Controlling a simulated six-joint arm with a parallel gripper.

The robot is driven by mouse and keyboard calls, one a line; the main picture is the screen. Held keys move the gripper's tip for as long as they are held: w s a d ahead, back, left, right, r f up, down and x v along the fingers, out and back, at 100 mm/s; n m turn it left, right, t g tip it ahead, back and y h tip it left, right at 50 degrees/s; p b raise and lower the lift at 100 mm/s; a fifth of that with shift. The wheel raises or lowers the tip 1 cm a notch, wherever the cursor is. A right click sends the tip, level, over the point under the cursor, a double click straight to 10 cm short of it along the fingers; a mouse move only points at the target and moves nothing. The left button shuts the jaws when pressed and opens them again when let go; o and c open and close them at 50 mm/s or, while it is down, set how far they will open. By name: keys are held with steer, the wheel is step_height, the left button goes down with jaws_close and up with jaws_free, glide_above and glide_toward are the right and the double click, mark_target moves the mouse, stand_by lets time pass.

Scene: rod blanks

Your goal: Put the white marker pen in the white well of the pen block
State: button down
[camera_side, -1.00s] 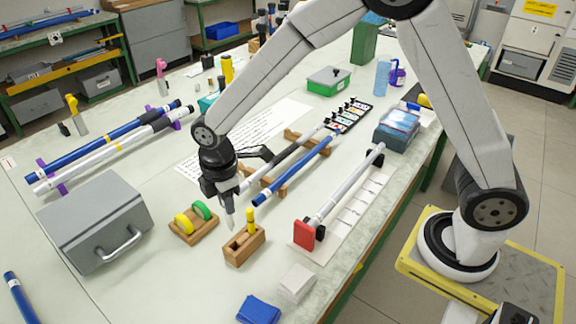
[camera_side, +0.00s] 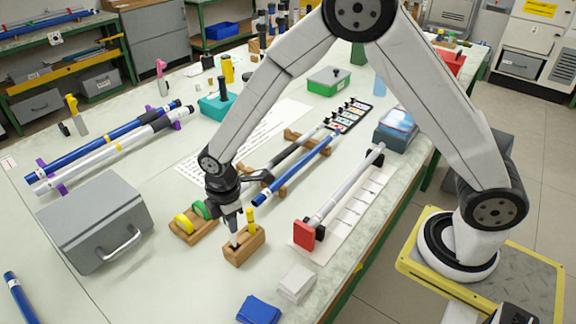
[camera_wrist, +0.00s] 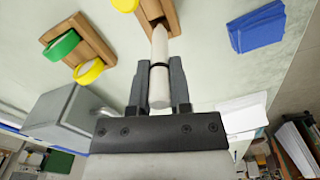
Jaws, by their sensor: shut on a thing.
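My gripper (camera_side: 233,222) points down over the wooden pen block (camera_side: 243,248). It is shut on the white marker pen (camera_wrist: 160,50), which stands about upright between the fingers (camera_wrist: 160,82). The pen's lower end is at the block's near-left well in the side view. In the wrist view it overlaps the block's slot (camera_wrist: 152,9). I cannot tell how deep it is in the well. A yellow pen (camera_side: 250,220) stands upright at the block's other end.
A wooden holder with a green ring (camera_wrist: 62,45) and a yellow ring (camera_wrist: 89,71) stands close beside the block. A grey case (camera_side: 97,220) is to the left. A blue cloth (camera_side: 258,308) and white stack (camera_side: 296,283) lie in front. Rods lie behind.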

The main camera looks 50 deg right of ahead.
steer(key=shift+f, duration=0.1)
steer(key=shift+f, duration=1.9)
steer(key=c, duration=0.5)
jaws_free()
steer(key=shift+f, duration=0.1)
steer(key=shift+c, duration=0.2)
steer(key=shift+r, duration=6.15)
